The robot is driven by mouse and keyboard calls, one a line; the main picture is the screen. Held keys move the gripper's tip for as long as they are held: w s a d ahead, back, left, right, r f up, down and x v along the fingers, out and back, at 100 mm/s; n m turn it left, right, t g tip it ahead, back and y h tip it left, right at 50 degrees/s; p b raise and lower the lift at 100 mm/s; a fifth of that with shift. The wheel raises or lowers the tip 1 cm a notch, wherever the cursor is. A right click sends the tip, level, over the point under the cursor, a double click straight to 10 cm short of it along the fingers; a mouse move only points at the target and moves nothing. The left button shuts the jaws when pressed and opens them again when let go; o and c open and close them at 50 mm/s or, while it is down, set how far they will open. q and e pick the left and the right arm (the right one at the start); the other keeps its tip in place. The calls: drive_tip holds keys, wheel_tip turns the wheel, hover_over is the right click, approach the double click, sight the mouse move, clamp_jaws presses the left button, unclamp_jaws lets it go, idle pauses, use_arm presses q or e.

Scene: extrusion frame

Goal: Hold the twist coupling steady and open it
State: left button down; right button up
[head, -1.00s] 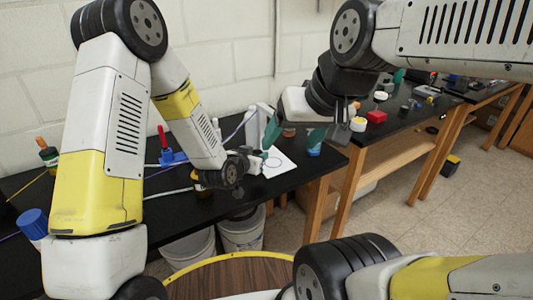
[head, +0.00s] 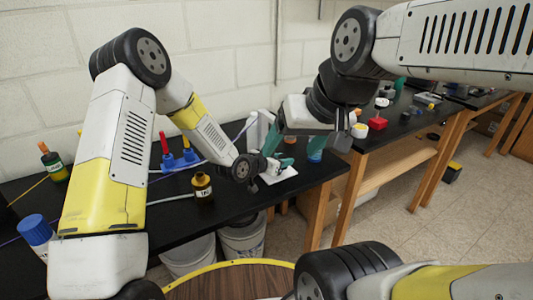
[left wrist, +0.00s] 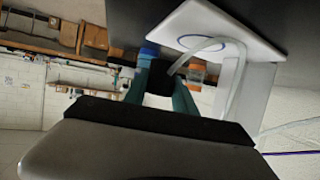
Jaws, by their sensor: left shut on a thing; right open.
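My left gripper (head: 284,163) reaches over the bench in the head view. Its teal fingers, clear in the left wrist view (left wrist: 158,84), are shut on a dark piece (left wrist: 157,86) that appears to be the twist coupling. A pale hose (left wrist: 203,50) runs up to this piece. The fingers hide much of it, and in the head view it is too small to make out. My right gripper (head: 294,150) is open, with teal fingers spread just above and behind my left fingertips. I cannot tell whether it touches the coupling.
A white plate with a blue ring (left wrist: 215,32) lies on the black bench below. A red block (head: 377,123) is on the bench to the right. White buckets (head: 243,238) stand below.

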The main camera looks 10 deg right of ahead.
use_arm(q)
drive_tip(key=w, duration=0.2)
drive_tip(key=w+a, duration=0.1)
drive_tip(key=shift+w+a, duration=0.2)
drive_tip(key=shift+w, duration=0.15)
drive_tip(key=shift+w+a+f, duration=0.1)
drive_tip(key=shift+w+f, duration=0.1)
drive_tip(key=shift+f, duration=0.7)
drive_tip(key=shift+w+a+f, duration=0.1)
drive_tip(key=shift+w+f, duration=0.1)
drive_tip(key=shift+f, duration=0.65)
drive_tip(key=shift+f, duration=0.15)
drive_tip(key=c, duration=1)
unclamp_jaws()
drive_tip(key=v, duration=1.2)
drive_tip(key=shift+r, duration=0.2)
